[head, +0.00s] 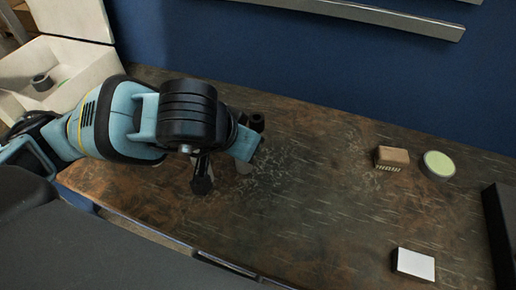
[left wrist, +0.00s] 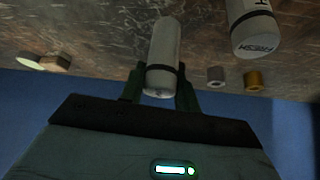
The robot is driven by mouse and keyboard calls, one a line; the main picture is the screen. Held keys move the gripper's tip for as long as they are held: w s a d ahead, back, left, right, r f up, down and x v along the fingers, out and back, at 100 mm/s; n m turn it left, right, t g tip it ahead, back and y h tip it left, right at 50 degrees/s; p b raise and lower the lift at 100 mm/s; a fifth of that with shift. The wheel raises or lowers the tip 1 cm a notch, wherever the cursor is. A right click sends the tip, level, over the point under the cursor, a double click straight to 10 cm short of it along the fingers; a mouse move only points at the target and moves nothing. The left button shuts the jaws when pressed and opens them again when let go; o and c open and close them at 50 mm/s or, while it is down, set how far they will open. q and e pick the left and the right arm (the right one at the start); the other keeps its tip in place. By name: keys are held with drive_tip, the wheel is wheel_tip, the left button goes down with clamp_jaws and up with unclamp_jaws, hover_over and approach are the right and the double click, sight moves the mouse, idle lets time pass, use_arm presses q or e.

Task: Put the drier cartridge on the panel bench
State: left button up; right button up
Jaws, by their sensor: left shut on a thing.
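A pale grey cylinder with a dark band (left wrist: 165,48), which I take for the drier cartridge, is between the dark fingers of my left gripper (left wrist: 160,86) in the left wrist view. The gripper is shut on it. I cannot tell whether its far end touches the worn brown panel bench (head: 320,185). In the head view my left gripper (head: 244,152) is low over the left part of the bench, and my wrist hides most of the cartridge. My right gripper is not in view.
A white printed cylinder (left wrist: 254,30) is beside the cartridge, near a grey fitting (left wrist: 216,77) and a brass one (left wrist: 253,80). A brush (head: 392,156), green-topped tin (head: 438,165) and white-topped block (head: 414,264) sit right. A pale bin (head: 70,50) stands left. Mid-bench is clear.

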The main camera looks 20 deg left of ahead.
use_arm(q)
drive_tip(key=shift+w+d+f, duration=0.3)
drive_tip(key=shift+w+f, duration=0.05)
drive_tip(key=shift+f, duration=0.25)
drive_tip(key=shift+w+d+f, duration=0.35)
drive_tip(key=shift+w+f, duration=0.05)
drive_tip(key=shift+f, duration=0.25)
drive_tip(key=shift+w+d+f, duration=0.3)
drive_tip(key=shift+w+f, duration=0.05)
drive_tip(key=shift+f, duration=0.25)
drive_tip(key=shift+f, duration=0.1)
drive_tip(key=shift+f, duration=0.15)
drive_tip(key=o, duration=1)
drive_tip(key=shift+c, duration=0.2)
drive_tip(key=shift+s+r+p, duration=0.1)
drive_tip(key=shift+r+p, duration=0.2)
drive_tip(key=shift+r, duration=0.25)
drive_tip(key=v, duration=1.1)
drive_tip(key=shift+r+p, duration=0.15)
drive_tip(key=shift+p, duration=0.2)
drive_tip(key=shift+s, duration=0.15)
